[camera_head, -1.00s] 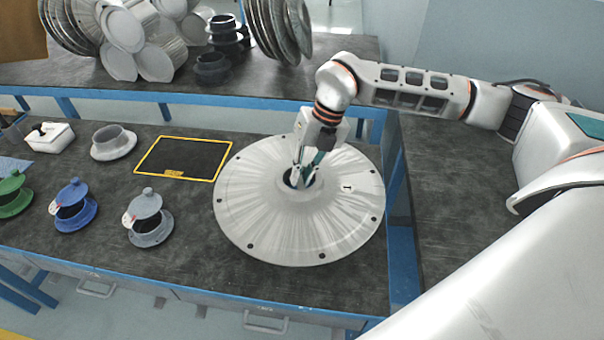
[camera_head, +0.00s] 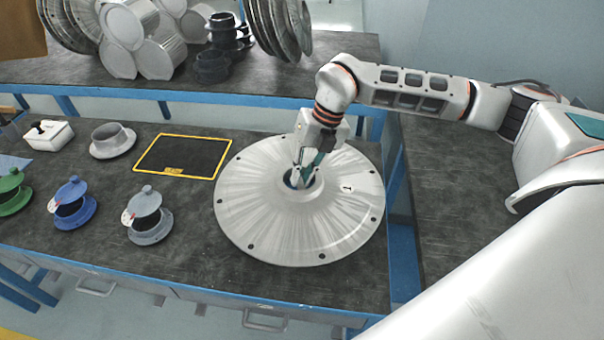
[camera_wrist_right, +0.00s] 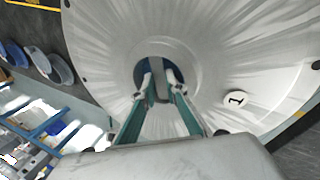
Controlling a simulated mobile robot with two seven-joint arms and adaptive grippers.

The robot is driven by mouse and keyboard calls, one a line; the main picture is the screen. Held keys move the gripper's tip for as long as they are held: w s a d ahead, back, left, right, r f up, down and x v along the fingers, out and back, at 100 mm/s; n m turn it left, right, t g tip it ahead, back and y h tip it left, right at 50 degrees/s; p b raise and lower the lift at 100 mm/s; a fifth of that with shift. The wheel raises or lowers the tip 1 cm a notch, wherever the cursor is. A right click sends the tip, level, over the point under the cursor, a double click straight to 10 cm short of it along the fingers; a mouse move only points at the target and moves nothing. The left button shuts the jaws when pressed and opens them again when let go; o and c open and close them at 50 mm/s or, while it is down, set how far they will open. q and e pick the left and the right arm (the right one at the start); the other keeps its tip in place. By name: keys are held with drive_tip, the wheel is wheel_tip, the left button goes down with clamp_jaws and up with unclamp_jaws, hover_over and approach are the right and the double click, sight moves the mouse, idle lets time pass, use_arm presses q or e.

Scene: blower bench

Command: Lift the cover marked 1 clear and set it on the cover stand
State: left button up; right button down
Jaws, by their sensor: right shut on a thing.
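The cover marked 1 (camera_head: 270,222) is a large round silver disc with bolt holes along its rim and a raised centre with a dark opening. It lies on the right part of the bench in the head view. Its label shows at its right side, and also in the right wrist view, where the cover (camera_wrist_right: 200,50) fills most of the picture. My right gripper (camera_head: 302,180) reaches down to the centre opening and is shut on the cover there. In the right wrist view its fingertips (camera_wrist_right: 160,88) sit at the opening, on a narrow grey part across it. My left gripper is out of view.
A yellow-outlined rectangle (camera_head: 183,157) lies left of the cover. Grey (camera_head: 147,215), blue (camera_head: 73,203) and green (camera_head: 12,190) flanged pieces stand further left. A grey collar (camera_head: 112,140) and a white box (camera_head: 49,135) are behind them. Upright discs (camera_head: 277,30) stand on the rear bench.

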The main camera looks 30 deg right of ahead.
drive_tip(key=shift+w, duration=0.1)
drive_tip(key=c, duration=2)
unclamp_jaws()
drive_tip(key=shift+o, duration=0.2)
drive_tip(key=shift+f, duration=0.1)
drive_tip(key=shift+f, duration=0.1)
drive_tip(key=shift+s+f, duration=0.15)
drive_tip(key=shift+s, duration=0.1)
drive_tip(key=w+v, duration=0.1)
drive_tip(key=v, duration=1.1)
drive_tip(key=shift+s+r, duration=0.3)
drive_tip(key=shift+r, duration=0.05)
